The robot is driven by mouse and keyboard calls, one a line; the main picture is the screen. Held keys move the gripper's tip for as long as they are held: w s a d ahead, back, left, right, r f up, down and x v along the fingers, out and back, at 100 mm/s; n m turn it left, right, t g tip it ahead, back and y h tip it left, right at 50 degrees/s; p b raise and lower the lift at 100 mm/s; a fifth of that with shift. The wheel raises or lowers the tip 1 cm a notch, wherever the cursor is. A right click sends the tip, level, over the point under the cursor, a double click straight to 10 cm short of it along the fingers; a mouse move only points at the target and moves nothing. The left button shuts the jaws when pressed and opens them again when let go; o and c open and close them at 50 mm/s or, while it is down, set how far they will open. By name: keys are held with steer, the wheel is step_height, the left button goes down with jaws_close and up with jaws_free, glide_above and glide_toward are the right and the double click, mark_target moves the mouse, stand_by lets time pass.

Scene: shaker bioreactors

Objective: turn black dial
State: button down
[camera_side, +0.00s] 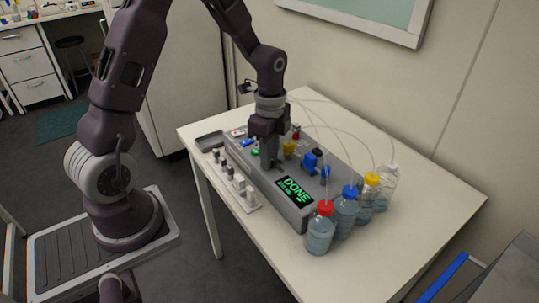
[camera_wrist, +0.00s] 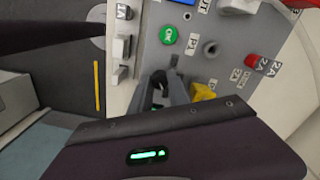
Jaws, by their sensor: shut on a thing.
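The grey control box (camera_side: 240,172) lies on the white table, with a lit green screen (camera_side: 294,190) reading "DONE". My gripper (camera_side: 270,160) points down at the box's top panel, left of the screen. In the wrist view, my gripper's fingers (camera_wrist: 166,88) are close together around a small dark piece, the black dial (camera_wrist: 158,95), beside the green OK button (camera_wrist: 168,35). The fingers hide most of the dial, so its angle cannot be told. In the side view the dial is hidden behind the fingers.
A yellow knob (camera_wrist: 203,91) sits close to the fingers, and a red knob (camera_wrist: 253,61) stands farther right. Blue valves (camera_side: 310,160) with tubes stand behind the screen. Capped bottles (camera_side: 320,232) stand at the box's right end. A strip of small grey-white blocks (camera_side: 239,184) lies along its front.

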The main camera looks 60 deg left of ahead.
steer(key=n, duration=0.6)
steer(key=shift+n, duration=0.4)
steer(key=n, duration=0.3)
steer(key=shift+n, duration=0.4)
steer(key=n, duration=0.3)
steer(key=shift+n, duration=0.3)
steer(key=n, duration=0.4)
steer(key=shift+r, duration=0.1)
steer(key=shift+n, duration=2.4)
steer(key=c, duration=1.3)
jaws_free()
steer(key=shift+o, duration=0.2)
